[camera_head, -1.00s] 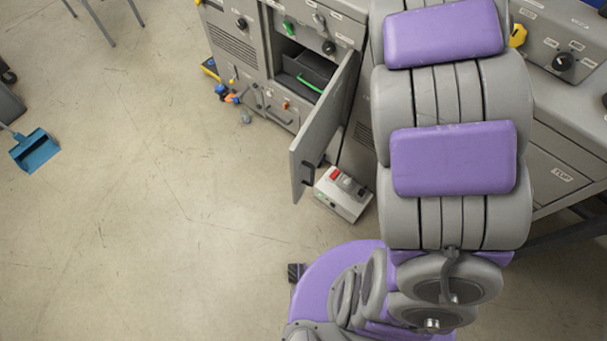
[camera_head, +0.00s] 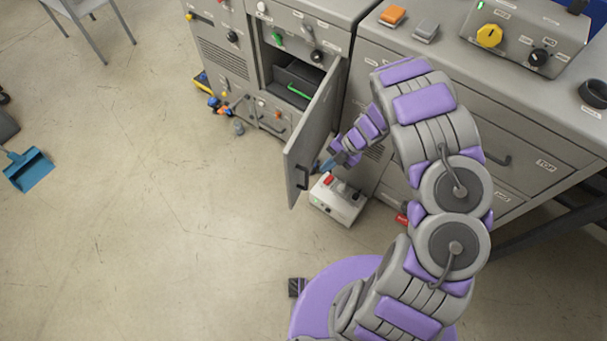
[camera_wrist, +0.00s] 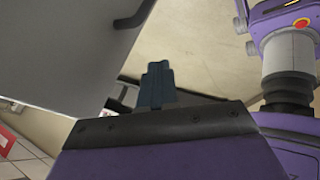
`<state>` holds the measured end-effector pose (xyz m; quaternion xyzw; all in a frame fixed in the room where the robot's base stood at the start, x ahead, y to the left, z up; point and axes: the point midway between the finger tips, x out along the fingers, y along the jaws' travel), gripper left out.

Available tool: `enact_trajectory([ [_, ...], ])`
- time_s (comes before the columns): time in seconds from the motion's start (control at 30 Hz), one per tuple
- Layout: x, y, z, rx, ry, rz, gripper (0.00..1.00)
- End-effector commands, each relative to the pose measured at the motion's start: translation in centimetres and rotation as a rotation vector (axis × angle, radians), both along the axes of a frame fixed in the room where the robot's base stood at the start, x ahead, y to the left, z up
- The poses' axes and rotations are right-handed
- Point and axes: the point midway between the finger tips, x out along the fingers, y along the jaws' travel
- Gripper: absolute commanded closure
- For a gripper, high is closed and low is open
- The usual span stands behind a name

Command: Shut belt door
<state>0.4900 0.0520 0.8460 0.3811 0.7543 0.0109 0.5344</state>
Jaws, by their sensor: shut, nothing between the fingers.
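The belt door (camera_head: 314,135) is a grey panel standing wide open from the grey cabinet, with a dark handle (camera_head: 302,177) near its free edge. Behind it is an open compartment (camera_head: 290,75) with a dark bin and a green strip. My gripper (camera_head: 328,166) is low on the right side of the door, close to its face; I cannot tell whether it touches. In the wrist view the gripper's dark fingers (camera_wrist: 157,84) are together and empty, and the grey door panel (camera_wrist: 65,45) fills the upper left.
A white box with a red button (camera_head: 338,200) stands on the floor just below the gripper. A drawer cabinet (camera_head: 520,170) is at the right. Small coloured items (camera_head: 222,105) lie by the cabinet's left foot. A blue dustpan (camera_head: 28,170) is far left. The floor left of the door is clear.

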Motion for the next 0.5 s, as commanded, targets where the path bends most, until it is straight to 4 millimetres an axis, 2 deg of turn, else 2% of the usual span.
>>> enact_trajectory([
  [0.17,-0.3,1.4,-1.5,0.001,0.003,0.005,1.0],
  [0.5,-1.1,5.4,-6.9,-0.003,-0.001,0.002,1.0],
])
